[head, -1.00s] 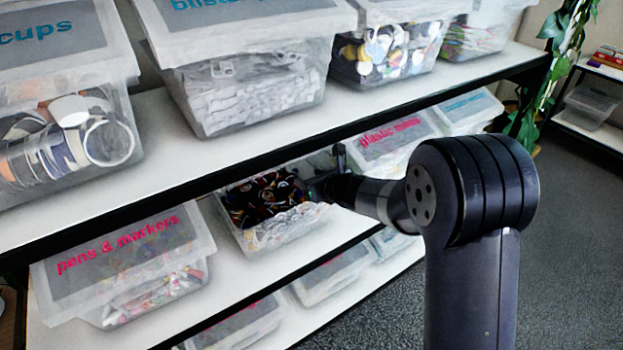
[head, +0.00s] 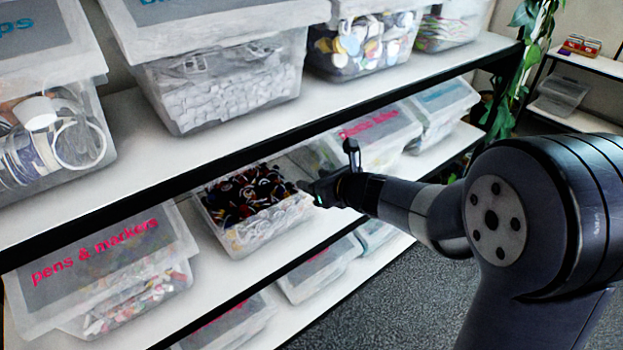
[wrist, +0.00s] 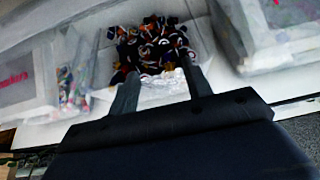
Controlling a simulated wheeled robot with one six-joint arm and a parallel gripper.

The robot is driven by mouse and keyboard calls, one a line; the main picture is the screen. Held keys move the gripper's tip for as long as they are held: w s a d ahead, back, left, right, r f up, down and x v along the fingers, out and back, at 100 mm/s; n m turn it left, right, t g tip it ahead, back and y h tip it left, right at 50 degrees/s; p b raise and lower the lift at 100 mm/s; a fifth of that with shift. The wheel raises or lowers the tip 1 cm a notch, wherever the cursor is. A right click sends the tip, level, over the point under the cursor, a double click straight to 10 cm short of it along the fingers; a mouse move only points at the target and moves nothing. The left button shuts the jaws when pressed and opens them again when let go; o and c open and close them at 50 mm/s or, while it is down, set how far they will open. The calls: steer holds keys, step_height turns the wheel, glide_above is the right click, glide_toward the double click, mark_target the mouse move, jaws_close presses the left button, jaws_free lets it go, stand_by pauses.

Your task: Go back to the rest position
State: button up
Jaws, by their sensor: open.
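My gripper (head: 322,186) is in front of the shelf, at the right side of an open clear bin (head: 232,243) on the middle shelf. In the wrist view my gripper (wrist: 158,78) has its two fingers apart, with nothing between them. The bin (wrist: 150,92) lies beyond the fingertips and holds dark and coloured round pieces (head: 245,196). My arm reaches in from the right of the head view.
A lidded pens & markers bin (head: 105,265) stands left of the open bin, and a lidded pink-labelled bin (head: 375,135) stands right. The upper shelf edge (head: 290,142) runs close above. Carpet floor (head: 420,285) is clear at lower right. A plant (head: 515,75) hangs at the shelf's end.

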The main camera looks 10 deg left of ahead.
stand_by(0.4)
steer(key=f+x, duration=0.1)
steer(key=x, duration=0.7)
steer(key=shift+d+p, duration=0.15)
steer(key=shift+p, duration=0.2)
steer(key=shift+s, duration=0.1)
stand_by(0.4)
